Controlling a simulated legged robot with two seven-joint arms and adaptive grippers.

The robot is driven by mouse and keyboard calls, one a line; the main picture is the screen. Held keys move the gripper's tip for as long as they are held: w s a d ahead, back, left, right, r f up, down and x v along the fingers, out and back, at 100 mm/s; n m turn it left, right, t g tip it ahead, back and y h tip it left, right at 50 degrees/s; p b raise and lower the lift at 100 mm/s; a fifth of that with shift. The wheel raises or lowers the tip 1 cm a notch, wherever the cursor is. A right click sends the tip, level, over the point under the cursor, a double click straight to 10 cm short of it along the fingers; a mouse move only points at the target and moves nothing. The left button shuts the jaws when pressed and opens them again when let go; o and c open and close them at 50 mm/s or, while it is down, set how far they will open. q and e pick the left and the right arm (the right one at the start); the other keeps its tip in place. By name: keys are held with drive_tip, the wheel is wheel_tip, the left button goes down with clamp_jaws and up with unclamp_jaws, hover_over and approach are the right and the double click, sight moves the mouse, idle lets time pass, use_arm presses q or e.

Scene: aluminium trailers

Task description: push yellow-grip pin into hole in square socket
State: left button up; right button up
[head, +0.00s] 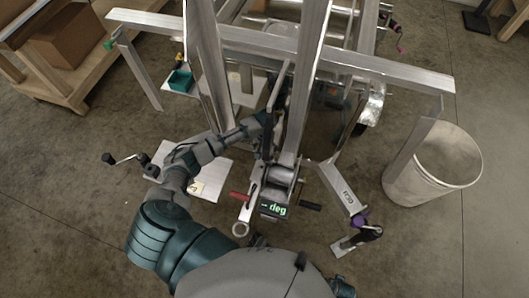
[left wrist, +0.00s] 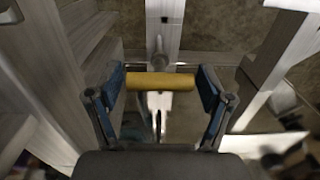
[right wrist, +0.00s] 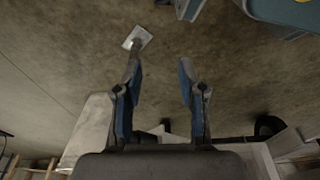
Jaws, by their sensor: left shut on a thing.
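My left gripper (left wrist: 160,82) is shut on the yellow grip (left wrist: 160,81) of the pin, which lies crosswise between its blue-padded fingers. A grey shaft (left wrist: 158,52) shows just beyond the grip, in front of a pale metal upright (left wrist: 165,25). I cannot tell whether the shaft's tip is in a hole; the square socket's opening is not clearly visible. In the head view my left gripper (head: 265,124) is among the trailer's uprights, and the pin is hidden there. My right gripper (right wrist: 158,75) is open and empty above the concrete floor.
Aluminium trailer beams (head: 290,55) stand close around my left gripper. A winch-like drum with a "deg" display (head: 274,210) is just in front of it. A white bin (head: 440,165) stands at the right, and a wooden shelf with a cardboard box (head: 72,35) at the back left.

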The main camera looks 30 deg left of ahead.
use_arm(q)
drive_tip(key=shift+s+a+f+b, duration=0.1)
drive_tip(key=shift+a+f+b, duration=0.15)
drive_tip(key=shift+f, duration=0.35)
drive_tip(key=shift+s+a+f+b, duration=0.1)
drive_tip(key=shift+a+f+b, duration=0.15)
drive_tip(key=shift+f, duration=0.3)
drive_tip(key=shift+r, duration=0.1)
drive_tip(key=shift+d+r+p, duration=0.1)
drive_tip(key=shift+d+p, duration=0.2)
drive_tip(key=shift+p, duration=0.25)
drive_tip(key=shift+f, duration=0.35)
drive_tip(key=shift+a+f+b, duration=0.2)
drive_tip(key=shift+f+b, duration=0.25)
drive_tip(key=shift+f, duration=0.5)
drive_tip(key=shift+a+f+b, duration=0.2)
drive_tip(key=shift+f+b, duration=0.2)
drive_tip(key=shift+f, duration=0.55)
drive_tip(key=shift+a+f+b, duration=0.2)
drive_tip(key=shift+f+b, duration=0.25)
drive_tip(key=shift+f, duration=0.5)
use_arm(e)
wheel_tip(320, 180, up, 9)
drive_tip(key=w+a, duration=0.1)
drive_tip(key=w, duration=0.1)
drive_tip(key=shift+a+f, duration=0.2)
drive_tip(key=shift+a, duration=0.15)
